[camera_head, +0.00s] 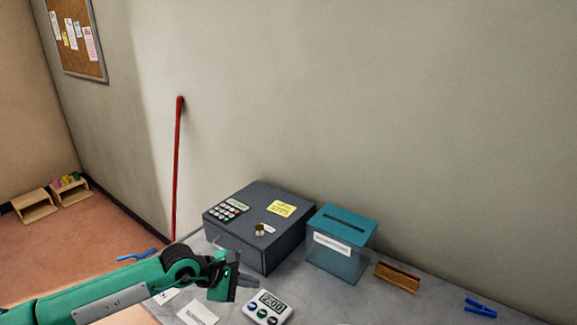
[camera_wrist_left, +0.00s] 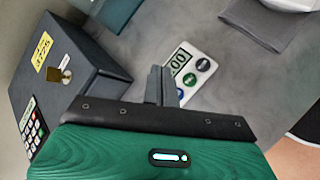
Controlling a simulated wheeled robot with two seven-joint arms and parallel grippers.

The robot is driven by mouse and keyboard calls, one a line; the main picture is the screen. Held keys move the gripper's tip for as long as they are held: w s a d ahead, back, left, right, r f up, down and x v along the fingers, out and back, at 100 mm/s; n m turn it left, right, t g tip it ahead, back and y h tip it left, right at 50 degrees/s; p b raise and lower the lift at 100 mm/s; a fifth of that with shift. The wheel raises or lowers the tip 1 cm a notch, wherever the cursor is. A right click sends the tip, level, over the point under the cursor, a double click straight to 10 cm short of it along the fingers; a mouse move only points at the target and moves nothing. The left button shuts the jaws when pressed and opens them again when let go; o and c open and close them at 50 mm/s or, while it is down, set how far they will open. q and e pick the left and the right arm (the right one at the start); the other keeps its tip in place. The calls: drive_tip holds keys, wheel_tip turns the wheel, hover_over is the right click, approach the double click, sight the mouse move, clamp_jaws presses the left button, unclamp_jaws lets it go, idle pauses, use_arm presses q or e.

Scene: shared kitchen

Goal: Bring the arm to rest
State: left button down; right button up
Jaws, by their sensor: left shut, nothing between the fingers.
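My left arm (camera_head: 110,290) is green and comes in from the left in the head view. Its gripper (camera_head: 250,280) is shut and empty, in front of the dark grey safe and just above the white timer. In the left wrist view the shut fingers (camera_wrist_left: 160,86) point over the counter, between the safe and the timer. I cannot tell whether the fingers touch anything. My right gripper is not in view.
The safe (camera_head: 283,244) has a keypad and yellow note. The timer (camera_head: 267,307), teal slotted box (camera_head: 338,262), wooden holder (camera_head: 397,277) and blue item (camera_head: 480,308) are on the counter (camera_head: 440,300). A red pole (camera_head: 177,165) leans on the wall.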

use_arm(q)
drive_tip(key=s+d+r+n+t+h, duration=0.65)
drive_tip(key=d+r+n+h, duration=0.25)
drive_tip(key=d+r+n, duration=0.4)
drive_tip(key=a+f+n+t+y, duration=0.3)
drive_tip(key=a+n+t+y, duration=0.75)
drive_tip(key=n, duration=1.25)
drive_tip(key=s+a+f+n+g+y, duration=0.5)
drive_tip(key=a+f+n+g+y, duration=0.25)
drive_tip(key=a+f+n, duration=0.2)
drive_tip(key=s+a+f+n+g, duration=0.2)
drive_tip(key=s+f+n+g, duration=0.3)
drive_tip(key=s, duration=0.5)
drive_tip(key=s+a+f+n+g, duration=0.2)
drive_tip(key=s+f+n+g, duration=0.35)
drive_tip(key=s, duration=0.55)
wheel_tip(320, 180, down, 34)
drive_tip(key=s+m+g, duration=0.1)
drive_tip(key=m+g, duration=0.1)
drive_tip(key=s+a+f+g, duration=0.1)
drive_tip(key=s+a+f, duration=0.2)
drive_tip(key=s+f, duration=1.5)
drive_tip(key=shift+s+f+h, duration=0.25)
drive_tip(key=shift+s+h, duration=0.05)
drive_tip(key=shift+s, duration=0.2)
